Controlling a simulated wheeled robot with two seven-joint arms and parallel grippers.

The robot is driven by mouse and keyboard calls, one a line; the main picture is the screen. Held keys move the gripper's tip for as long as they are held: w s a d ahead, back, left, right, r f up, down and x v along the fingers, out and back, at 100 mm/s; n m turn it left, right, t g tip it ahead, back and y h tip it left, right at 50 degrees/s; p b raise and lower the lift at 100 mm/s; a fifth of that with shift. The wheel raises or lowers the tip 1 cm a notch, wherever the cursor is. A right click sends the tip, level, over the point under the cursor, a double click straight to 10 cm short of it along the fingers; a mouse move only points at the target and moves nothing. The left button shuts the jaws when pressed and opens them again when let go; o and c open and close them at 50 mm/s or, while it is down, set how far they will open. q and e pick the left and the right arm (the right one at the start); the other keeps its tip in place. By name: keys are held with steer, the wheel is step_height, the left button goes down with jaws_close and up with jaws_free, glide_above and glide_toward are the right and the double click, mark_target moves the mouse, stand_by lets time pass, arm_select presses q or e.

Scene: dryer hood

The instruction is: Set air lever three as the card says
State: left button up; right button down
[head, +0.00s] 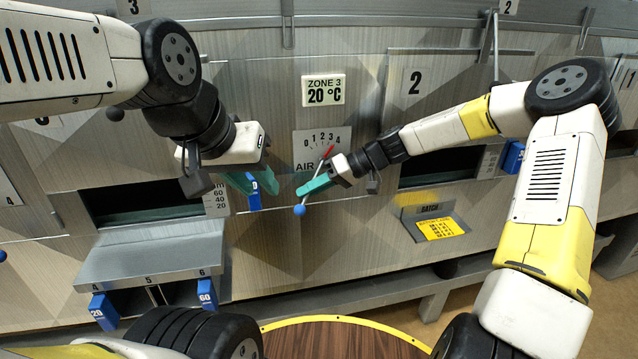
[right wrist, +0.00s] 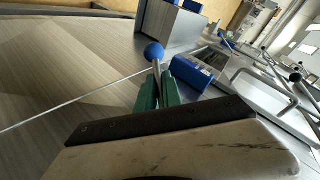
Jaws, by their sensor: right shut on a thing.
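The air lever has a blue ball knob (head: 300,210), also in the right wrist view (right wrist: 154,54). Its red pointer (head: 329,153) tilts up and right, towards the 3 and 4 end of the 0–4 dial plate (head: 312,139); the exact mark is unclear. My right gripper (head: 303,190) is shut on the lever's rod just above the knob; the rod shows between its green fingers (right wrist: 160,92). My left gripper (head: 253,183) is open, left of the lever. The yellow batch card (head: 440,228) is at the right, its lines too small to read.
A zone 3 display (head: 324,90) reads 20 °C above the dial. A round wooden top (head: 340,340) is below.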

steer(key=shift+a+r+y, duration=0.2)
steer(key=shift+y, duration=0.3)
steer(key=c, duration=1.5)
jaws_free()
steer(key=shift+s+a, duration=0.1)
steer(key=v, duration=0.8)
